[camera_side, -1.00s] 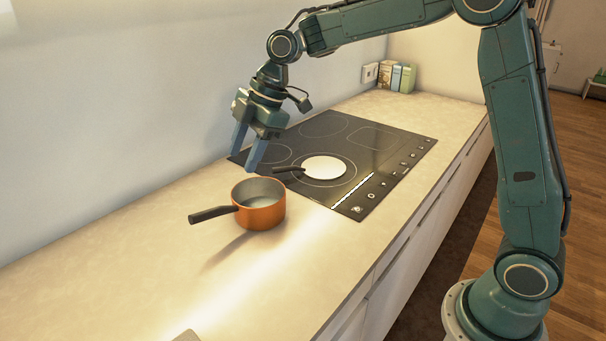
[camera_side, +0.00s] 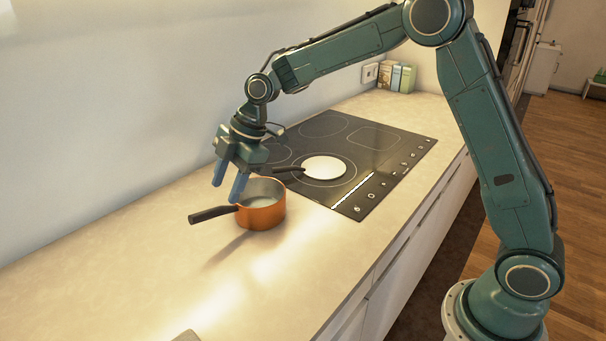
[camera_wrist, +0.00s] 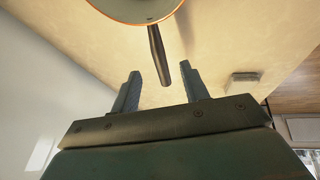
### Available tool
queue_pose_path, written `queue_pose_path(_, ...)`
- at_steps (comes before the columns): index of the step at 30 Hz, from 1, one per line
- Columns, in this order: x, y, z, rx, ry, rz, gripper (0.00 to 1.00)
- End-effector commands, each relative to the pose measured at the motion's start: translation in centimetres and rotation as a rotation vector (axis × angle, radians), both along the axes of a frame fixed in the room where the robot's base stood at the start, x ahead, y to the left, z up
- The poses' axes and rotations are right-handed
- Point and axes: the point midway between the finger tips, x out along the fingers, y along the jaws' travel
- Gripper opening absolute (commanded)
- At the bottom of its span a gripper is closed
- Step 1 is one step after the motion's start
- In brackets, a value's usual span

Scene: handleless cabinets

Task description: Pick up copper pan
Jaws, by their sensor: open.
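The copper pan (camera_side: 262,213) stands upright on the counter in front of the stove, its dark handle (camera_side: 213,214) pointing left. In the wrist view the handle (camera_wrist: 157,58) points toward my gripper, and part of the pan's rim (camera_wrist: 135,18) shows at the top edge. My gripper (camera_side: 228,194) is open and empty. In the side view its fingers point down near the joint of handle and pan. In the wrist view the handle's end lies between the lines of the two fingers (camera_wrist: 162,82), nearer the right one. The fingers do not appear to touch it.
A black stove (camera_side: 375,140) lies behind the pan, with a white-topped pan (camera_side: 325,168) on it, its dark handle pointing left. The wall (camera_side: 100,120) runs along the left. Small boxes (camera_side: 397,77) stand at the back. The counter (camera_side: 130,270) before the pan is mostly clear.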

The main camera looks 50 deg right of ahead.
Motion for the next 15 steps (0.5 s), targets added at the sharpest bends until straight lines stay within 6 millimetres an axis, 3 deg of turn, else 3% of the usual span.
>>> queue_pose_path(6, 0.5, 0.8, -2.0, 0.000, -0.001, -0.001, 0.45)
queue_pose_path(15, 0.6, 1.0, -2.4, 0.000, -0.001, 0.000, 0.45)
